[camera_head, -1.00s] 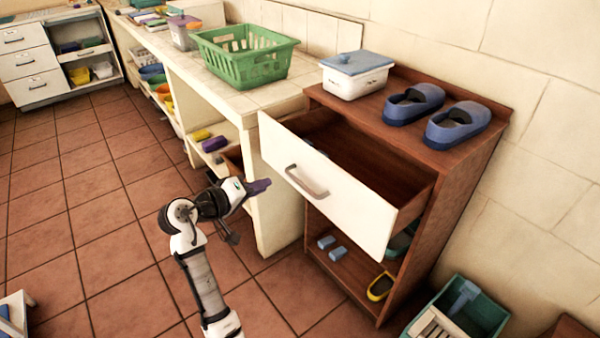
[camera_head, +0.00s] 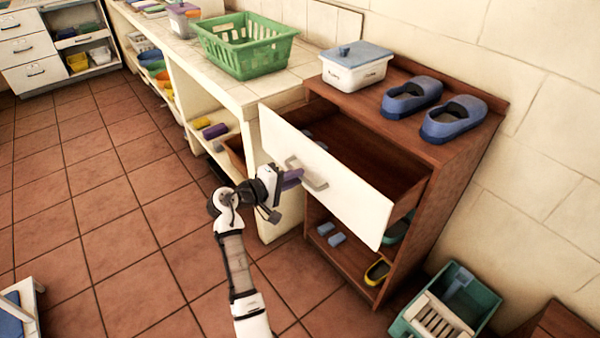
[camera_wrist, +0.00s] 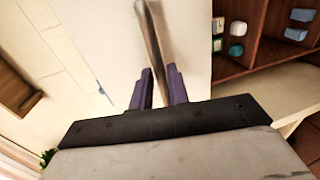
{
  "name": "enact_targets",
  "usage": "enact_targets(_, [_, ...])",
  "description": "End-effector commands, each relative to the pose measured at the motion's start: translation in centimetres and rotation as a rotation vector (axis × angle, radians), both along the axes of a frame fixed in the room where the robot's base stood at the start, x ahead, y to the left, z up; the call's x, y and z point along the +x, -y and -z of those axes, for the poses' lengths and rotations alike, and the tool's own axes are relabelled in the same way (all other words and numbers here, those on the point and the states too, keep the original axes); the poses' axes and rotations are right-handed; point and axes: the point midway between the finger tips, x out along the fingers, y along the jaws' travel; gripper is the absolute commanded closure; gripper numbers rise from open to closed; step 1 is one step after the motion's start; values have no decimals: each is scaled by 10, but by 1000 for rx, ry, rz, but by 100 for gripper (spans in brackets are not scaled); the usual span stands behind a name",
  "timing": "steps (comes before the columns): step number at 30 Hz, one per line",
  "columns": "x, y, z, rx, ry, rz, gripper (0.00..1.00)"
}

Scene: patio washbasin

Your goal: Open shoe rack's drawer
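The shoe rack (camera_head: 460,165) is a brown wooden cabinet against the wall. Its white-fronted drawer (camera_head: 345,200) is pulled well out, and its brown inside shows from above. The drawer's metal handle (camera_head: 314,182) is on the front panel. My gripper (camera_head: 297,177), with purple fingers, is at the left part of the handle. In the wrist view my gripper (camera_wrist: 160,72) is open, with a finger on each side of the handle bar (camera_wrist: 153,40). Whether the fingers touch the bar cannot be told.
Blue shoes (camera_head: 453,120) and a white box with a blue lid (camera_head: 355,72) sit on the rack. Its lower shelf holds small blue items and a yellow shoe (camera_head: 377,271). A green crate (camera_head: 475,300) stands at right. The tiled floor (camera_head: 120,200) at left is clear.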

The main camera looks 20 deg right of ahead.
Motion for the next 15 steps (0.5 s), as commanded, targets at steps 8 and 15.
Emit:
enact_targets(8, [8,20,4,0,1,-2,83])
enact_targets(15, [8,21,5,0,1,-2,83])
